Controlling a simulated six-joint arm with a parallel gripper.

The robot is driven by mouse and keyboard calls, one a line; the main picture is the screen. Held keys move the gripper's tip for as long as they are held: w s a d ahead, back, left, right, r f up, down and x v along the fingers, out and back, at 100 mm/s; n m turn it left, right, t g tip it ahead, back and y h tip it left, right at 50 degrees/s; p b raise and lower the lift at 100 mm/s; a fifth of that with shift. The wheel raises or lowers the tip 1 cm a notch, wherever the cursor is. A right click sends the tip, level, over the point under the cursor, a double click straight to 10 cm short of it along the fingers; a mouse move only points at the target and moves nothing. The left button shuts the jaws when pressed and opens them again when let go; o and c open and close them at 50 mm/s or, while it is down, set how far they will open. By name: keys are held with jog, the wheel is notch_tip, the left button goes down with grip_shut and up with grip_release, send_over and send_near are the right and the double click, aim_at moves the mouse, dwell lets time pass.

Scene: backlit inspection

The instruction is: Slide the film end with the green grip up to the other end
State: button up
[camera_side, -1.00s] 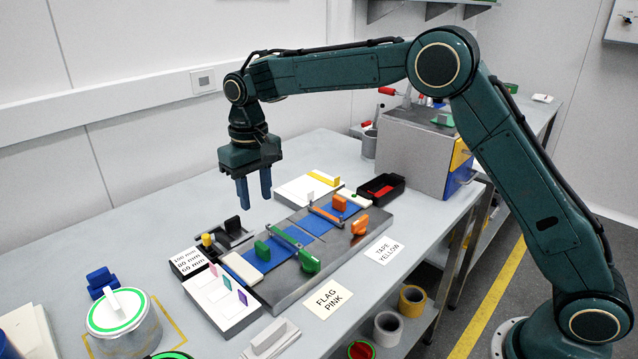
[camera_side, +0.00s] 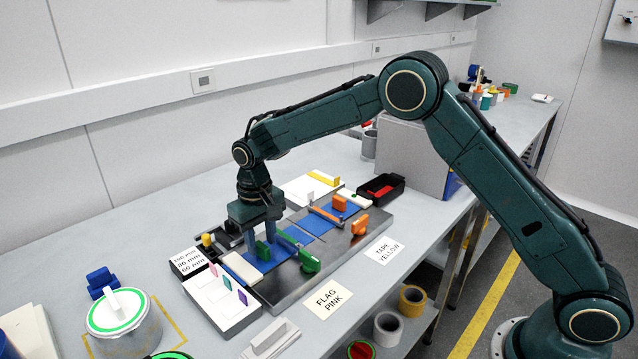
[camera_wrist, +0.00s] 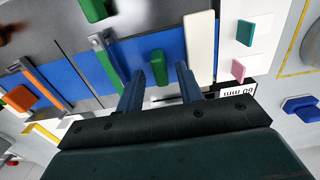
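The green grip (camera_side: 263,251) stands on a blue film end (camera_side: 283,251) on a dark metal plate. In the wrist view the green grip (camera_wrist: 157,68) shows between the two fingers of my gripper (camera_wrist: 158,84), with space on both sides. My gripper (camera_side: 262,232) is open, fingers low over this film end. Whether the fingertips reach down beside the grip, I cannot tell. The other blue film end (camera_side: 317,224) lies further right, with an orange grip (camera_side: 339,203) beyond it. A thin line parts the two ends; its width is unclear.
A green clamp bar with a green handle (camera_side: 309,261) crosses the near film; an orange bar with an orange handle (camera_side: 360,225) crosses the other. A white strip (camera_side: 242,268) lies left of the grip. A flag tray (camera_side: 212,305) and black bin (camera_side: 394,193) flank the plate.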

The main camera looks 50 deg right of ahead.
jog(key=shift+f, duration=1.1)
grip_shut()
jog(key=shift+d, duration=0.65)
grip_release()
jog(key=shift+r, duration=0.2)
notch_tip(320, 180, up, 14)
jog(key=shift+f, duration=0.2)
